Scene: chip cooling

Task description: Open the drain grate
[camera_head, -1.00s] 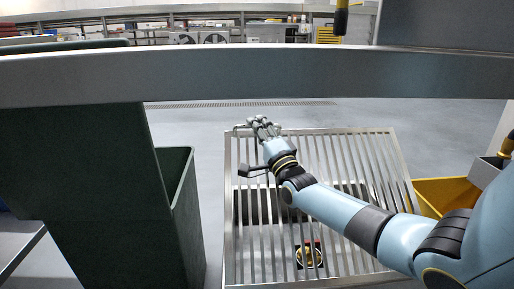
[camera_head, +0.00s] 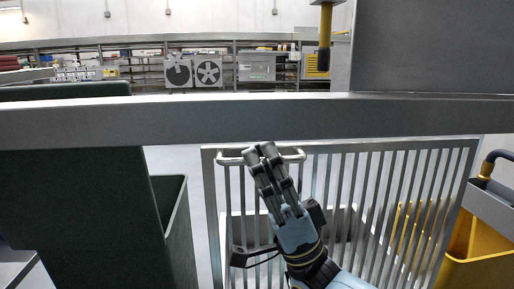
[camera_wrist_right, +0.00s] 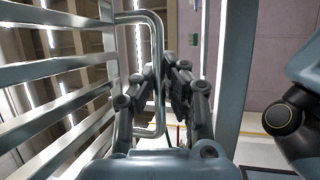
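The drain grate (camera_head: 400,147) is a metal frame of parallel bars. In the head view it stands raised and steeply tilted, with its handled edge at the top. A bent metal handle (camera_head: 293,156) sits at the upper left of that edge. My right gripper (camera_head: 260,153) is at the handle, with its fingers around the bar. In the right wrist view the handle (camera_wrist_right: 160,105) runs between the fingers of the gripper (camera_wrist_right: 158,70), which look closed on it. The grate's bars (camera_wrist_right: 55,75) fill the left of that view. My left gripper is not in view.
A dark green bin (camera_head: 175,210) stands left of the grate. A yellow bucket cart (camera_head: 480,255) stands close on the right. A grey rail (camera_head: 240,120) crosses the head view above the grate. Shelves with fans (camera_head: 205,72) line the back wall.

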